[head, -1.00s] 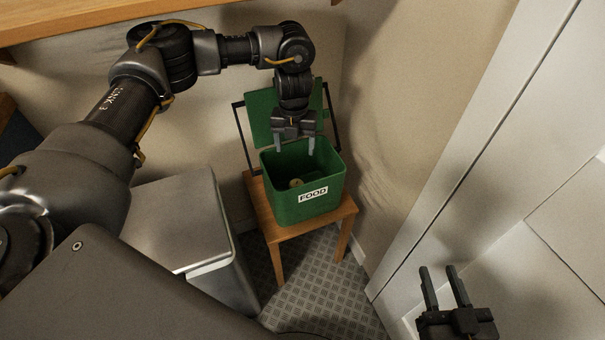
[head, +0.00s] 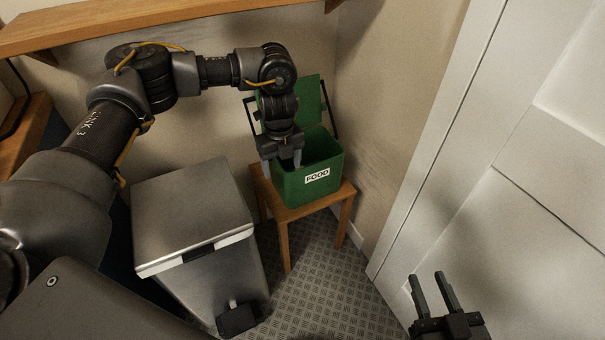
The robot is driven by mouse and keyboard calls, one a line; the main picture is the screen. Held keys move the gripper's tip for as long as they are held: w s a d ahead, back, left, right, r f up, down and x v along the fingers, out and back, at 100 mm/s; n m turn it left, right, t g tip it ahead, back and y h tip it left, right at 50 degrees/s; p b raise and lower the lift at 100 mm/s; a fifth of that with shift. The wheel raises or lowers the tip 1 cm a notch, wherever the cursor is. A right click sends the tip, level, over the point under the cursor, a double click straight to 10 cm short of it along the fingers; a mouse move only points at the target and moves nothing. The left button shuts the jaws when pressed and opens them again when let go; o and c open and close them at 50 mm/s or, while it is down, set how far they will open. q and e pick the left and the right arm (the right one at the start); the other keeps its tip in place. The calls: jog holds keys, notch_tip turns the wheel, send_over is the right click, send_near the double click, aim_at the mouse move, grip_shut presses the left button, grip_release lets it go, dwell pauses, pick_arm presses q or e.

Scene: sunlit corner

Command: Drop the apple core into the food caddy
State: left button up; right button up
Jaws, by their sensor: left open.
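The green food caddy (head: 289,191), labelled FOOD, stands upright on a small wooden stool with its lid (head: 309,97) raised at the back. My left gripper (head: 283,167) is open and points down at the caddy's left side. One finger shows over the opening and the other by the left rim; I cannot tell whether they touch it. Nothing shows between the fingers. The apple core is not visible now; the gripper hides part of the caddy's inside. My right gripper (head: 427,277) is open and empty at the lower right, away from the caddy.
A metal pedal bin (head: 192,215) with a closed lid stands left of the wooden stool (head: 342,195). A white panelled door (head: 520,150) fills the right side. A wooden shelf (head: 150,22) runs along the top left. Patterned floor (head: 320,285) is clear in front of the stool.

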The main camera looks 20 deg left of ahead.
pick_arm(q)
jog(key=s+d+r+n+p, duration=0.2)
jog(key=s+r+n+p, duration=0.2)
jog(key=r+n+p, duration=0.2)
jog(key=s+d+r+n+p, duration=0.3)
jog(key=r+n+p, duration=0.3)
jog(key=r+n, duration=0.2)
jog(key=shift+s+r, duration=0.3)
jog(key=shift+s, duration=0.5)
